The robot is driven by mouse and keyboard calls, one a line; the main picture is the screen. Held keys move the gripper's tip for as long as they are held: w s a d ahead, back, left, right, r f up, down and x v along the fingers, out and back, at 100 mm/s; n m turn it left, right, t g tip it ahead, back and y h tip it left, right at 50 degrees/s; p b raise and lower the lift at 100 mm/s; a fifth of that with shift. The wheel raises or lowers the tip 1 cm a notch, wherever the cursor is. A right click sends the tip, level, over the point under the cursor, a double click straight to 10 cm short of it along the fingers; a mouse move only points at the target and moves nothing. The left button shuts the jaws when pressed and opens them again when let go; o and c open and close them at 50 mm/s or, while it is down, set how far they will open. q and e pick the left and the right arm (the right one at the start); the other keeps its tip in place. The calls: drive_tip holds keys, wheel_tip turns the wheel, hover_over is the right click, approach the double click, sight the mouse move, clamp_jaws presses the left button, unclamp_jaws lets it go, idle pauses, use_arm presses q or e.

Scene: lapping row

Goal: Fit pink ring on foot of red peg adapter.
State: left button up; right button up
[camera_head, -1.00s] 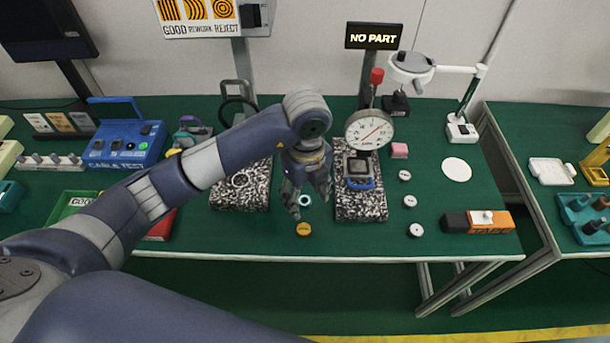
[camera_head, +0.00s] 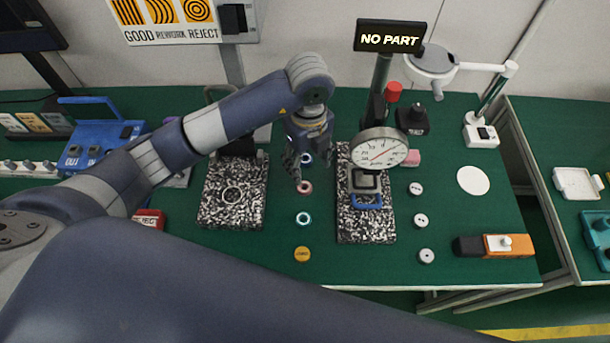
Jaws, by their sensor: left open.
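The pink ring (camera_head: 304,187) lies on the green table, in a column of small rings between two speckled plates. My left gripper (camera_head: 311,170) points down with fingers apart, just above and behind the pink ring; I see nothing held in it. My right gripper is not in view.
The dial gauge (camera_head: 382,149) stands over the right speckled plate (camera_head: 362,225), close right of my gripper. The left speckled plate (camera_head: 216,207) carries a ring. An orange disc (camera_head: 302,254) lies near the front edge. Several small pale pucks (camera_head: 421,220) are to the right.

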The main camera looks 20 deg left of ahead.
sight(305, 184)
use_arm(q)
drive_tip(key=f, duration=0.2)
drive_tip(key=s+f, duration=0.1)
drive_tip(key=shift+f, duration=0.35)
drive_tip(key=f, duration=0.1)
drive_tip(key=f+p, duration=0.1)
drive_tip(key=f, duration=0.2)
drive_tip(key=shift+a+f+p, duration=0.2)
drive_tip(key=shift+a+p, duration=0.1)
drive_tip(key=shift+p, duration=0.1)
drive_tip(key=shift+w+f, duration=0.1)
drive_tip(key=shift+f, duration=0.35)
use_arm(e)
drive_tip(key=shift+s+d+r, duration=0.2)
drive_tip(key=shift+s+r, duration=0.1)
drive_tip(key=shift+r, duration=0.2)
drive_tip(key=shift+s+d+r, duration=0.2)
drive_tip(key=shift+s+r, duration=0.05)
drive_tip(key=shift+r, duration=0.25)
use_arm(q)
drive_tip(key=shift+c, duration=0.4)
drive_tip(key=c, duration=0.9)
drive_tip(key=shift+c, duration=0.5)
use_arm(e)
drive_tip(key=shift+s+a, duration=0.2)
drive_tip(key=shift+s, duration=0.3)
